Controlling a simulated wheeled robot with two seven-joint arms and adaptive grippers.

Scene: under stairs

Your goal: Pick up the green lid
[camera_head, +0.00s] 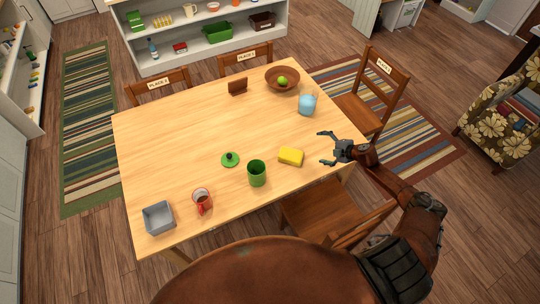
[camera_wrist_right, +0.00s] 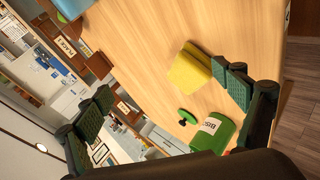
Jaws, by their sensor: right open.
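The green lid (camera_head: 230,160) with a dark knob lies flat on the wooden table, left of the green canister (camera_head: 257,173). In the right wrist view the lid (camera_wrist_right: 187,117) shows next to the canister (camera_wrist_right: 213,132), which bears a partly hidden label. My right gripper (camera_head: 324,148) is open and empty over the table's right edge, to the right of the yellow sponge (camera_head: 291,156). Its two fingers (camera_wrist_right: 165,105) show apart in the right wrist view, with the sponge (camera_wrist_right: 190,68) beyond one finger. My left gripper is not in view.
A red mug (camera_head: 202,203) and a grey bin (camera_head: 158,217) stand at the table's front left. A light blue pitcher (camera_head: 307,104) and a brown bowl (camera_head: 270,79) with a green fruit stand at the far right. Wooden chairs surround the table (camera_head: 180,130); its middle is clear.

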